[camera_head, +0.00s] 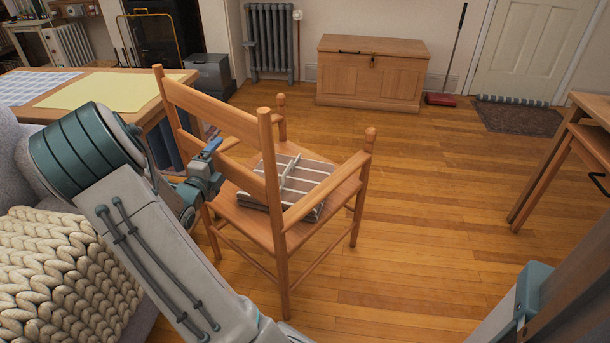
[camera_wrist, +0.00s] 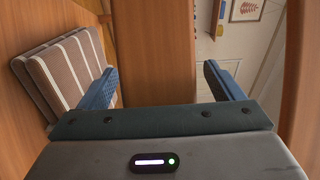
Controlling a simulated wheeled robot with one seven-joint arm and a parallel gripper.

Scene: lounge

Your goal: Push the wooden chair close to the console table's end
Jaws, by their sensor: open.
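The wooden chair (camera_head: 277,200) stands upright on the floor mid-picture, its ladder back toward me and a brown-and-white striped cushion (camera_head: 300,180) on its seat. My gripper (camera_head: 214,160) is open at the chair's back. In the wrist view a wooden slat of the chair (camera_wrist: 145,50) shows between the two blue fingers (camera_wrist: 160,85); I cannot tell whether they touch it. A wooden table (camera_head: 153,119) with cloths on top stands left of the chair, its near end close to the chair's back. Another wooden table (camera_head: 590,135) is cut off at the right edge. I cannot tell which is the console table.
A grey sofa with a chunky knit throw (camera_head: 60,270) lies at the lower left, beside my arm. A wooden chest (camera_head: 370,80), a radiator (camera_head: 270,42) and a dark doormat (camera_head: 518,117) are at the back. The floor right of the chair is clear.

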